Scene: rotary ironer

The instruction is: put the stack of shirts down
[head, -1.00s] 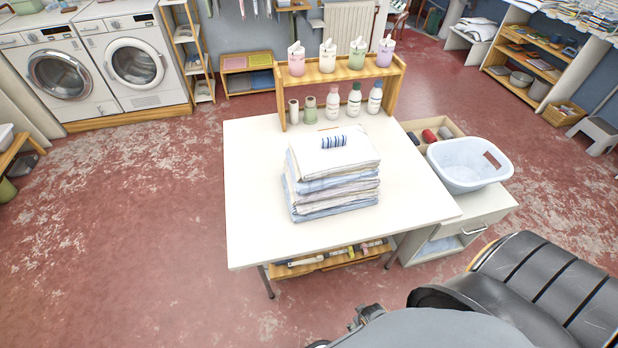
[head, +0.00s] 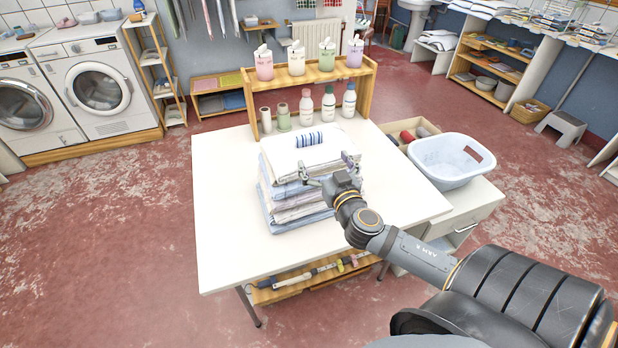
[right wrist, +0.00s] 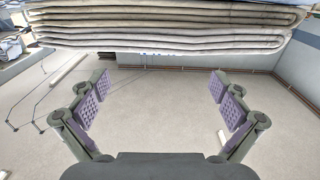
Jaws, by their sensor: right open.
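The stack of shirts (head: 290,210), several folded white and pale blue pieces with a blue-striped patch on top, sits on the white table (head: 225,240). My right gripper (head: 328,170) is open and empty at the near right side of the stack, covering part of it in the head view. In the right wrist view the folded layers (right wrist: 165,28) cross the top of the picture. There the spread fingers with purple pads (right wrist: 160,98) have nothing between them. Whether they touch the stack I cannot tell. My left gripper is out of view.
A wooden shelf (head: 320,72) with pump bottles above and bottles below stands at the table's back edge. A white-blue basket (head: 450,160) sits on a cabinet at the right. The table is bare to the left and front of the stack.

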